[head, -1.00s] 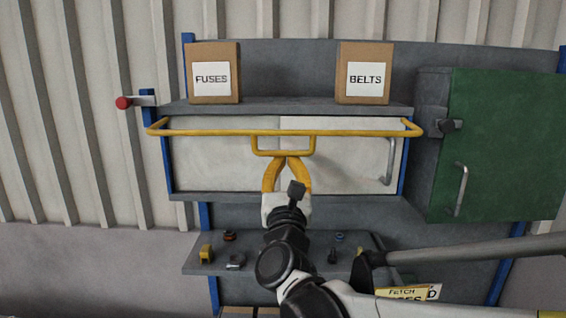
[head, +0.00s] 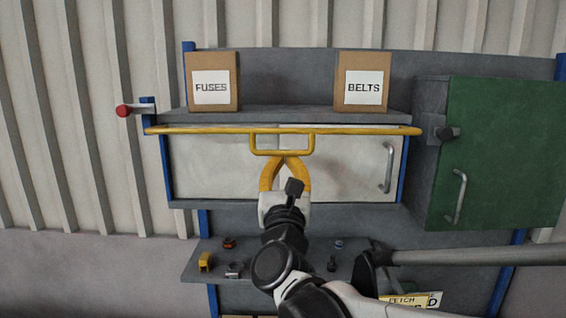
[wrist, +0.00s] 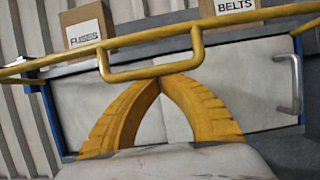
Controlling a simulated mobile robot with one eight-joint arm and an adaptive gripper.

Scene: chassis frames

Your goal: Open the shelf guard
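The shelf guard is a yellow bar (head: 370,131) running across the front of the shelf, with a U-shaped handle (head: 255,146) hanging from its middle. The handle also shows in the wrist view (wrist: 120,76). My gripper (head: 284,158) is right under the handle's lower rail, its two yellow fingers arched and meeting at the tips. In the wrist view the fingertips (wrist: 160,80) meet at the underside of that rail and seem to touch it. The rail runs across the tips; nothing shows clamped between them. The guard's bar stands at about the shelf board's front edge.
Boxes marked FUSES (head: 212,105) and BELTS (head: 362,108) stand on the shelf (head: 285,117). A green cabinet door (head: 510,160) is at the right. A red-tipped peg (head: 124,111) sticks out at the left. A lower ledge (head: 250,262) holds several small parts.

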